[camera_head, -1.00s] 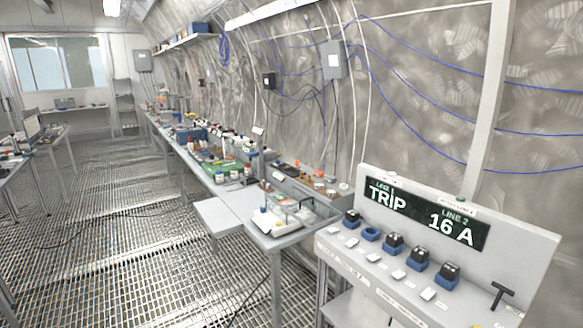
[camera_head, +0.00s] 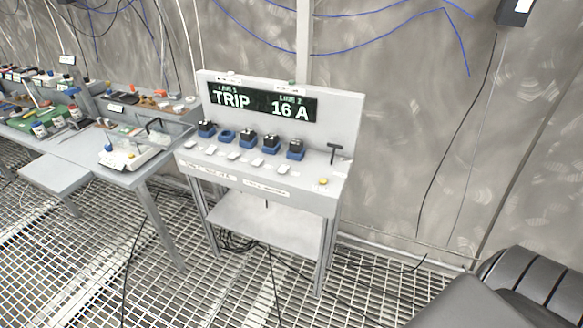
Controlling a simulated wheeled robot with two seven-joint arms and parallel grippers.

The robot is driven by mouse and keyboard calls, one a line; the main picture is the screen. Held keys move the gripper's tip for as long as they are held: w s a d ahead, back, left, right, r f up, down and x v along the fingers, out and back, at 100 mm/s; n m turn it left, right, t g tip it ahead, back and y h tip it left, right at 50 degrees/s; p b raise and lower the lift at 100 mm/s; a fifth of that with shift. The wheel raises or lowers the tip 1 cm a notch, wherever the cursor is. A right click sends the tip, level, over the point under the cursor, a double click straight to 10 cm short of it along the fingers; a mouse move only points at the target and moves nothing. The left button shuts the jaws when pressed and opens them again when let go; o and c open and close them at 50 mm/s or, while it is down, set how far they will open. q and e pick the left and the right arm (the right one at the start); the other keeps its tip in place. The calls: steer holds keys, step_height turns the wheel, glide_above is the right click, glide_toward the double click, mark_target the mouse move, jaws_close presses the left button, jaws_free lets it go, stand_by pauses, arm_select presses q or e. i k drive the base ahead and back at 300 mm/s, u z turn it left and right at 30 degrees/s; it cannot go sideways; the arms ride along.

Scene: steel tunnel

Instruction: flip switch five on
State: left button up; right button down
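A pale grey console (camera_head: 342,110) stands on a frame against the wall, near the middle of the view. Its dark display (camera_head: 262,103) reads TRIP under line 1 and 16 A under line 2. A row of blue-based switches runs below it. The rightmost switch (camera_head: 296,148) has a black top. The second from the left (camera_head: 227,136) shows as a blue ring without a black block. White plates sit in front of the switches; any numbers are too small to read, and I cannot tell the lever positions. Neither gripper shows.
A black T-handle (camera_head: 335,151) and a yellow button (camera_head: 323,181) are at the console's right end. A cluttered workbench (camera_head: 150,178) stands to the left. A lower shelf (camera_head: 262,222) is under the console. Open grating floor (camera_head: 215,290) lies in front.

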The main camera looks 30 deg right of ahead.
mark_target(283, 169)
steer(key=u, duration=0.05)
steer(key=k, duration=1.15)
steer(key=z, duration=0.35)
steer(key=i, duration=0.35)
steer(key=z, duration=0.7)
steer(key=i, duration=1.45)
steer(key=u, duration=0.7)
